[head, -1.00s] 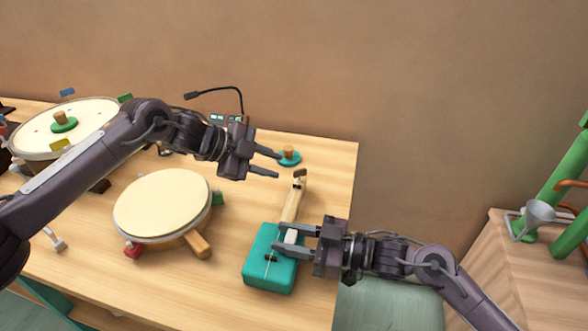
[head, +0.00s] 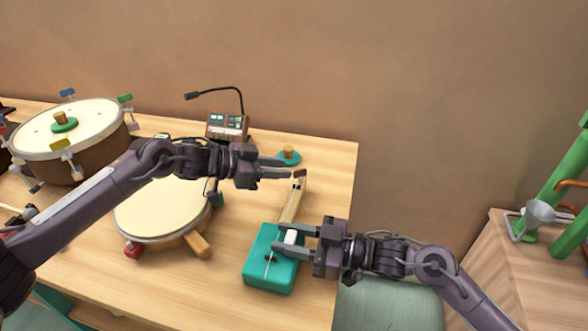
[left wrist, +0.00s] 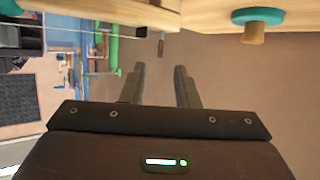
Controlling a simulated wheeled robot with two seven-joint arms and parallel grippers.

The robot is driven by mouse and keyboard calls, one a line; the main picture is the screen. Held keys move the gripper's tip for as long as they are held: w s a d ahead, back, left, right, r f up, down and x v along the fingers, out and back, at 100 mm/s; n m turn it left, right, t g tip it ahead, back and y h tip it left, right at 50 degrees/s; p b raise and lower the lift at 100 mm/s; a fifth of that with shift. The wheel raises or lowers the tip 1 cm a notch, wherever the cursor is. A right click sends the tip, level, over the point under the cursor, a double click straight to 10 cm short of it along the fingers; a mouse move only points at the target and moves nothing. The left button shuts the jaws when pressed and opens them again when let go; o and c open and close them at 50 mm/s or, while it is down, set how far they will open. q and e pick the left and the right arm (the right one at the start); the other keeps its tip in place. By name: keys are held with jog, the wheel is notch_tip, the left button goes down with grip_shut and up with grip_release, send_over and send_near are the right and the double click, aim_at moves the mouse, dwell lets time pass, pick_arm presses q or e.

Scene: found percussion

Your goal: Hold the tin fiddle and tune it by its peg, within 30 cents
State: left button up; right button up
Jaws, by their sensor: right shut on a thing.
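The tin fiddle has a teal box body (head: 270,272) and a pale wooden neck (head: 291,208) and lies near the table's right end. Its small brown peg (head: 299,174) is at the far end of the neck. My right gripper (head: 286,240) is shut on the white block at the near end of the neck, just above the body. My left gripper (head: 288,173) is just left of the peg, with its fingers pointing right. In the left wrist view its two fingers are apart with nothing between them, and the peg (left wrist: 161,47) shows beyond the fingertips.
A teal disc with a wooden knob (head: 289,157) lies behind the peg. A brown tuner box (head: 227,125) with a gooseneck microphone stands at the back. A drum (head: 160,207) is under my left arm, and a larger drum (head: 65,130) is farther left.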

aim_at(294, 172)
pick_arm(q)
jog(key=shift+x, duration=2.35)
grip_shut()
